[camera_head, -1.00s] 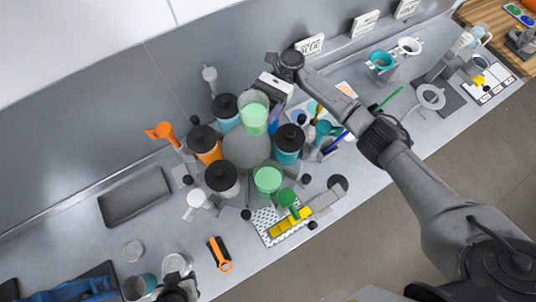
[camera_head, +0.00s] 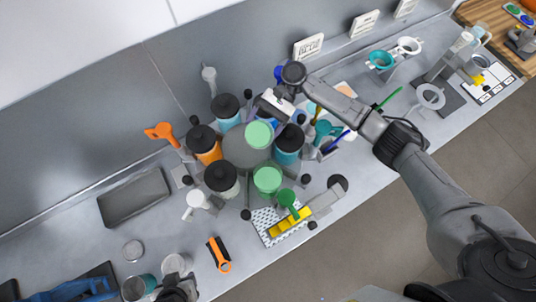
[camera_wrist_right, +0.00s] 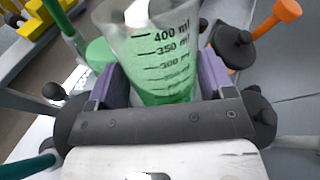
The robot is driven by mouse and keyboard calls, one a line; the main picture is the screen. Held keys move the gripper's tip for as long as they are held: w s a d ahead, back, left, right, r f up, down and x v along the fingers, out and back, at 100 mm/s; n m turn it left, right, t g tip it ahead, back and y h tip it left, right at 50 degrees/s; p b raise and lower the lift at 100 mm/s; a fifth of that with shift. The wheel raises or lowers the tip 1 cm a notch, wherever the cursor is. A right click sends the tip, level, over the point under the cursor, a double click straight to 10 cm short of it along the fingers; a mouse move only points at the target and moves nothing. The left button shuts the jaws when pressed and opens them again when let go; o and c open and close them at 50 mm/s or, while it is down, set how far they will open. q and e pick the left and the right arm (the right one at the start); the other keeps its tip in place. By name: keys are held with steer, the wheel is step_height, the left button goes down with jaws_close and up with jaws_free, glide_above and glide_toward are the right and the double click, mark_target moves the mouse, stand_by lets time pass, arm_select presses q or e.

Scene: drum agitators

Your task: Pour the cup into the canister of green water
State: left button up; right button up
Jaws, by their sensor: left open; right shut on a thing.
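A clear measuring cup (camera_wrist_right: 155,60) with black millilitre marks holds green liquid. My right gripper (camera_head: 270,112) is shut on it, with purple pads on both sides in the right wrist view (camera_wrist_right: 158,85). In the head view the cup (camera_head: 258,134) is over the carousel of canisters, just above the canister of green water (camera_head: 267,180) in the picture. That canister has no lid and shows a pale green top; a gap shows between the two. My left gripper (camera_head: 178,290) is at the bottom edge, open and empty as far as it shows.
Several black-lidded canisters stand around the carousel (camera_head: 242,148), including an orange one (camera_head: 206,148) and a blue one (camera_head: 288,142) close to the cup. A green funnel-like piece (camera_head: 288,198) is beside the green canister. A grey tray (camera_head: 134,198) lies left. Glass jars stand near my left gripper.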

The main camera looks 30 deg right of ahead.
steer(key=shift+s+r+n, duration=0.3)
steer(key=shift+s+r, duration=0.05)
steer(key=shift+s, duration=0.1)
steer(key=shift+s+a+r+t+h, duration=0.1)
steer(key=shift+s+r+t+h, duration=0.15)
steer(key=shift+t+h, duration=0.25)
steer(key=shift+n, duration=0.3)
steer(key=shift+f, duration=0.1)
steer(key=shift+s+n+t, duration=0.2)
steer(key=shift+n+t, duration=0.1)
steer(key=shift+t, duration=0.2)
steer(key=shift+f, duration=0.15)
stand_by(0.3)
steer(key=shift+n+t+h+b, duration=0.3)
steer(key=shift+t+b, duration=0.2)
steer(key=shift+b, duration=0.2)
steer(key=shift+f+t+b, duration=0.15)
steer(key=shift+t+b, duration=0.15)
steer(key=shift+b, duration=0.35)
steer(key=shift+n+b, duration=0.4)
steer(key=shift+b, duration=0.15)
